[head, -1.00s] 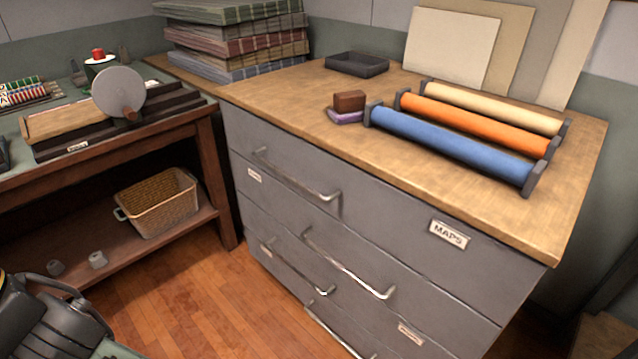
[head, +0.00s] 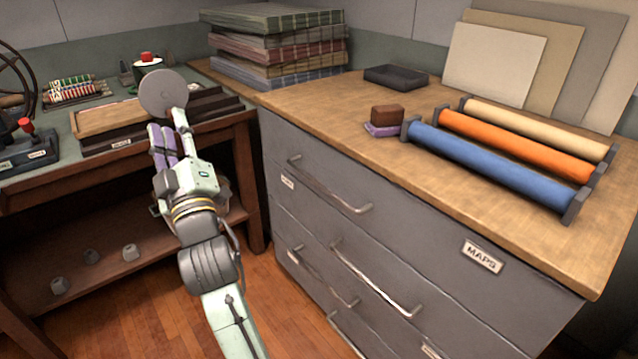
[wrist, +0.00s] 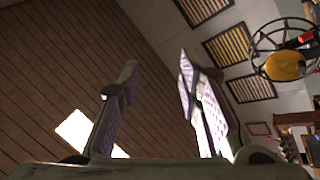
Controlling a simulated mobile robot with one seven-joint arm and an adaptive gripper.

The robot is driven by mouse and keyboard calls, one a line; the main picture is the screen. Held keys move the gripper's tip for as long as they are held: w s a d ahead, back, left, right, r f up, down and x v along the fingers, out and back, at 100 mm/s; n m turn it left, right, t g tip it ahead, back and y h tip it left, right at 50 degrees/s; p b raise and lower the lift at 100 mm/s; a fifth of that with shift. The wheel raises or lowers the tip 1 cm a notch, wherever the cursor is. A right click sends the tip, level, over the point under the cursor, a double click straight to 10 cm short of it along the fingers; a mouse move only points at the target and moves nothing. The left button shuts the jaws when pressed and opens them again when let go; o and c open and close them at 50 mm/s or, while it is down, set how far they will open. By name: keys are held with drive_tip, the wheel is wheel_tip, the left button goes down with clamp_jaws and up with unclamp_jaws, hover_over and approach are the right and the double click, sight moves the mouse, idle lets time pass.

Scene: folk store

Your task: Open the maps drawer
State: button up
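The grey drawer cabinet (head: 400,225) stands at the right in the head view. Its top drawer (head: 420,235) bears a white label reading MAPS (head: 482,256). A long metal bar handle (head: 330,186) is on the left part of that drawer front, which looks flush and shut. My gripper (head: 163,130) is to the left of the cabinet, beside the workbench, apart from the handle and pointing up. In the wrist view, my gripper (wrist: 157,60) has its two purple-padded fingers apart with nothing between them. The drawer and handle do not show there.
Lower drawers have similar handles (head: 375,280). Cloth rolls (head: 490,165), a small dark tray (head: 395,77) and stacked fabrics (head: 278,45) lie on the wooden top (head: 340,105). The workbench (head: 245,150) is close behind my gripper. Floor (head: 275,320) in front of the cabinet looks clear.

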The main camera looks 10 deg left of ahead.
drive_tip(key=w+d+f+h, duration=0.8)
drive_tip(key=w+d+f, duration=0.25)
drive_tip(key=f, duration=0.25)
drive_tip(key=g+h, duration=0.3)
drive_tip(key=h, duration=0.2)
approach(316, 185)
drive_tip(key=w, duration=0.4)
drive_tip(key=w+p, duration=0.1)
drive_tip(key=w, duration=0.2)
drive_tip(key=w+f+p, duration=0.1)
drive_tip(key=w, duration=0.3)
drive_tip(key=shift+w+a+f, duration=0.1)
drive_tip(key=shift+a, duration=0.05)
clamp_jaws()
